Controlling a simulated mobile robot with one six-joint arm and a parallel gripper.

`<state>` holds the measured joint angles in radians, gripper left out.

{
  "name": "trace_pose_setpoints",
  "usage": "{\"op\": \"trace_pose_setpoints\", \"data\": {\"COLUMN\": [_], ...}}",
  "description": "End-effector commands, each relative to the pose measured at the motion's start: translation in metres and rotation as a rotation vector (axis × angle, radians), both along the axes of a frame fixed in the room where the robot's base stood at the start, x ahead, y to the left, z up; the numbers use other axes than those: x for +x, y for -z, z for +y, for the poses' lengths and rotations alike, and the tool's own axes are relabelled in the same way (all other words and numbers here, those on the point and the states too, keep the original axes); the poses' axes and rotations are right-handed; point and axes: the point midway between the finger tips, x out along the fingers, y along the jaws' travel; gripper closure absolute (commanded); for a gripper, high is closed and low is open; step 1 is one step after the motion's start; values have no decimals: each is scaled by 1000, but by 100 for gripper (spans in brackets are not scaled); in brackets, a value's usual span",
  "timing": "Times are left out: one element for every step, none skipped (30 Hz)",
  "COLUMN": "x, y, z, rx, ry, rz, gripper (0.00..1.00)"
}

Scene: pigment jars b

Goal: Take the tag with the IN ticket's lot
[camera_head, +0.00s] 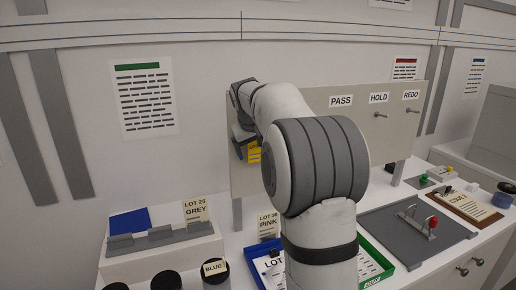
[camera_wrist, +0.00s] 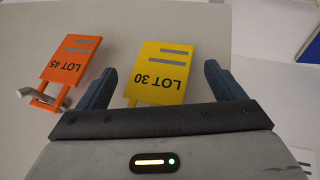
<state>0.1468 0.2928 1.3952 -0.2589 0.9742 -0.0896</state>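A yellow tag marked LOT 30 (camera_wrist: 160,72) sits between the two fingers of my gripper (camera_wrist: 159,68) in the wrist view, upside down there. Clear gaps show on both sides, so my gripper is open around it. An orange tag marked LOT 45 (camera_wrist: 72,60) hangs on a metal peg to the left. In the head view a bit of the yellow tag (camera_head: 254,153) shows at the board beside my gripper (camera_head: 242,135). A white ticket starting "LOT" (camera_head: 272,267) lies in a blue-edged tray; my arm hides its number.
The board (camera_head: 310,110) carries PASS, HOLD and REDO labels; pegs under HOLD and REDO look bare. Below are cards LOT 30 PINK (camera_head: 269,225) and LOT 25 GREY (camera_head: 196,211), dark-lidded jars (camera_head: 166,281), a green-edged tray (camera_head: 374,256) and a grey plate (camera_head: 390,222) with a red-knobbed handle.

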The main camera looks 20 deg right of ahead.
Motion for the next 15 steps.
{"op": "trace_pose_setpoints", "data": {"x": [0,0,0,0,0,0,0,0,0,0,0,0,0,0,0], "y": [0,0,0,0,0,0,0,0,0,0,0,0,0,0,0], "z": [0,0,0,0,0,0,0,0,-1,-1,-1,-1,-1,-1,-1], "rx": [0,0,0,0,0,0,0,0,0,0,0,0,0,0,0], "ry": [0,0,0,0,0,0,0,0,1,1,1,1,1,1,1], "rz": [0,0,0,0,0,0,0,0,0,0,1,1,1,1,1], "gripper": [16,18,21,24,26,30,32,35,38,40,43,46,48,51,54]}}
